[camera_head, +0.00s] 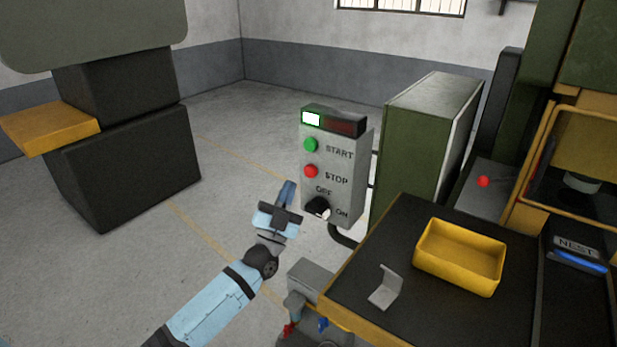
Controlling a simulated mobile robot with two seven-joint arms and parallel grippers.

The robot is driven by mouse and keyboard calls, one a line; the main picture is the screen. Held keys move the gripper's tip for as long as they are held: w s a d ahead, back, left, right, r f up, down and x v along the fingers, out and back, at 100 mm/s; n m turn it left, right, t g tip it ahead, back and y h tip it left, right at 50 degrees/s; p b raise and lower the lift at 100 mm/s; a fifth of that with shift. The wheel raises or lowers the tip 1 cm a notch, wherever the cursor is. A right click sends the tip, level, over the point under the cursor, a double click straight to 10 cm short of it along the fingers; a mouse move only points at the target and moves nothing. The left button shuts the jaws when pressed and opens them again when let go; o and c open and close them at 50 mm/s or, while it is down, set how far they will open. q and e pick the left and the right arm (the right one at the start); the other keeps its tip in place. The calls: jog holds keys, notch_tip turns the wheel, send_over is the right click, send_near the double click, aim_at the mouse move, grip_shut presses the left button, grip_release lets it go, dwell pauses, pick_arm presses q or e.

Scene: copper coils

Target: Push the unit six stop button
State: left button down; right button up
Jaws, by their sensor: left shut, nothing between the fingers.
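A grey control box (334,180) stands in the middle of the head view. It carries a red button (311,171) labelled STOP, a green button (310,145) labelled START above it, and a black OFF/ON knob (318,208) below. No unit number is readable. My left gripper (288,188) is shut and empty, pointing up. It appears just left of and slightly below the STOP button, apart from it in the picture; the depth gap cannot be told. My right gripper is not in view.
A dark bench (404,216) at the right holds a yellow tray (461,255) and a bent grey bracket (385,288). Another red button (483,181) sits on the machine at right. Floor left of the box is open.

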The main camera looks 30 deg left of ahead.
aim_at(310, 171)
pick_arm(q)
jog(key=w, duration=0.4)
jog(key=shift+w+d+b, duration=0.15)
jog(key=shift+w+b, duration=0.05)
jog(key=shift+b, duration=0.2)
dwell(0.8)
jog(key=shift+w, duration=0.15)
dwell(0.8)
jog(key=shift+w, duration=0.25)
